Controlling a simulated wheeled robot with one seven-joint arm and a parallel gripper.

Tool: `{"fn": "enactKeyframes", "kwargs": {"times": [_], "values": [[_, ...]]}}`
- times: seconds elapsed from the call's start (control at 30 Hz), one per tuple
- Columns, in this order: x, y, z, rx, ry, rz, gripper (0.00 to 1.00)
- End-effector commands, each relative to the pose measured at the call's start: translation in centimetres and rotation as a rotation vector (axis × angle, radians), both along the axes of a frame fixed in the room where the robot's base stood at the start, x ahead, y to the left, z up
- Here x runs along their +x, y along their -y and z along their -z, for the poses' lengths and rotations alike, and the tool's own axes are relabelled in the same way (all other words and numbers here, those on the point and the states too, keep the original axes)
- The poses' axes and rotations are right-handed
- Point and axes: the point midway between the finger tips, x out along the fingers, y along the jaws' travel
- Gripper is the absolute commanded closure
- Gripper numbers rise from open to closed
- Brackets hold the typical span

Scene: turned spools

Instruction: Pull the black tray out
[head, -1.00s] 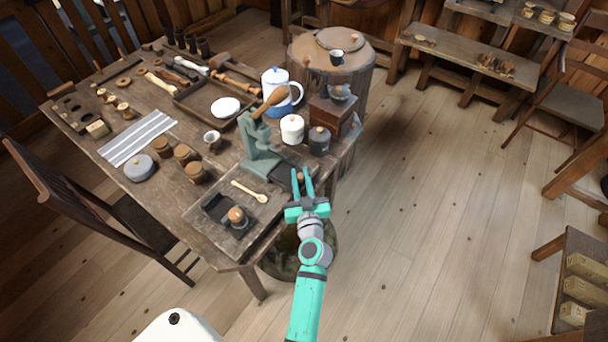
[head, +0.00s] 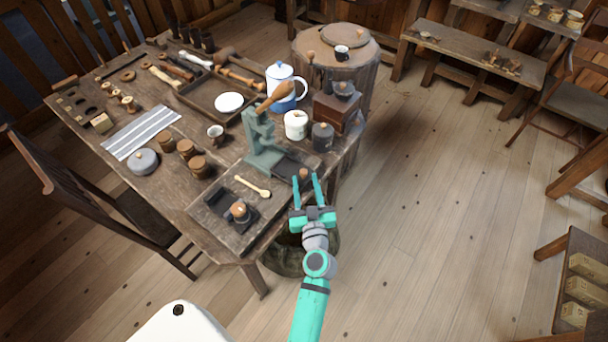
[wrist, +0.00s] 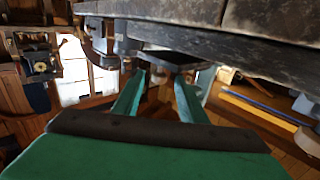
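A black tray (head: 288,167) lies by the foot of the green press (head: 262,142), at the table's right edge. A small brown knob (head: 303,174) shows at its near end. My gripper (head: 307,180) is open at that edge, its two teal fingers pointing at the tray with the knob between their tips in the head view. In the wrist view a dark flat piece (wrist: 170,59), which looks like the tray, lies just beyond the open fingers (wrist: 161,80). No contact is clear.
A second dark tray (head: 217,205) with a wooden-topped piece (head: 239,210) sits at the table's near corner. The floor (head: 430,210) right of the table is clear.

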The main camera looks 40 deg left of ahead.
Motion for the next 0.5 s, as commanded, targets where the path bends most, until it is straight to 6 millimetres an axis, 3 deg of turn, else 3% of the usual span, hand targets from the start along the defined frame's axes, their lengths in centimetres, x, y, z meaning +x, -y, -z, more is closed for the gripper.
{"fn": "enactKeyframes", "kwargs": {"times": [0.2, 0.5], "values": [[-2.5, 3.0, 0.1, -0.002, -0.001, 0.001, 0.61], [-4.1, 4.9, 0.0, -0.001, 0.001, 0.000, 0.61]]}}
